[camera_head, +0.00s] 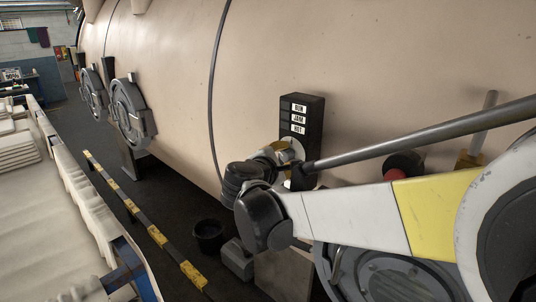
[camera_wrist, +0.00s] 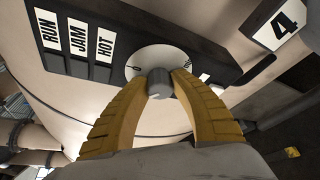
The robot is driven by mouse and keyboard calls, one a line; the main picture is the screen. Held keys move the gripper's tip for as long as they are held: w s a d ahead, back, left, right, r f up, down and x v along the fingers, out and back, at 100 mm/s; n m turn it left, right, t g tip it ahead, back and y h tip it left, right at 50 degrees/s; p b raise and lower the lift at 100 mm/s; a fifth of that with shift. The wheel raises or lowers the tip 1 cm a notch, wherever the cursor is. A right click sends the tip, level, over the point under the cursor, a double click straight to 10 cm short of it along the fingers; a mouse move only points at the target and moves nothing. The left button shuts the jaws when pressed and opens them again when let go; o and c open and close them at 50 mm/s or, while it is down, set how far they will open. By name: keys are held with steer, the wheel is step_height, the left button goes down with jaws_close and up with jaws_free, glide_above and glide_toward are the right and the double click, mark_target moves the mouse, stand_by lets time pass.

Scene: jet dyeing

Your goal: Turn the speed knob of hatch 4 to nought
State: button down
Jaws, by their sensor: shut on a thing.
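The speed knob (camera_wrist: 158,84) is a small grey cylinder on a round white dial (camera_wrist: 147,57) in the wrist view. The dial sits on a dark control box (camera_wrist: 115,52) with RUN, JAM and HOT labels, and a plate with a 4 (camera_wrist: 284,23) is at upper right. My gripper (camera_wrist: 162,82) has its two yellow ribbed fingers shut on the knob, one on each side. A small mark shows on the dial's left; marks on the right are too small to read. The knob's pointer cannot be made out. In the head view the box (camera_head: 301,118) shows, but my gripper (camera_head: 283,152) hides the knob.
The large beige vessel (camera_head: 160,60) fills the background, with round hatches (camera_head: 130,112) along it. A red knob (camera_head: 404,163) is right of the box. A black bucket (camera_head: 208,236) and a yellow-black floor barrier (camera_head: 150,232) stand below. A cart of pale cloth (camera_head: 40,210) is at left.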

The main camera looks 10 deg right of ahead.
steer(key=m+t+b, duration=0.2)
steer(key=m+b, duration=0.1)
steer(key=m, duration=0.1)
steer(key=shift+f, duration=0.1)
steer(key=m+t+h+b, duration=0.1)
steer(key=m+b, duration=0.1)
steer(key=m, duration=0.2)
stand_by(0.4)
steer(key=shift+m, duration=0.4)
steer(key=c, duration=1.1)
jaws_free()
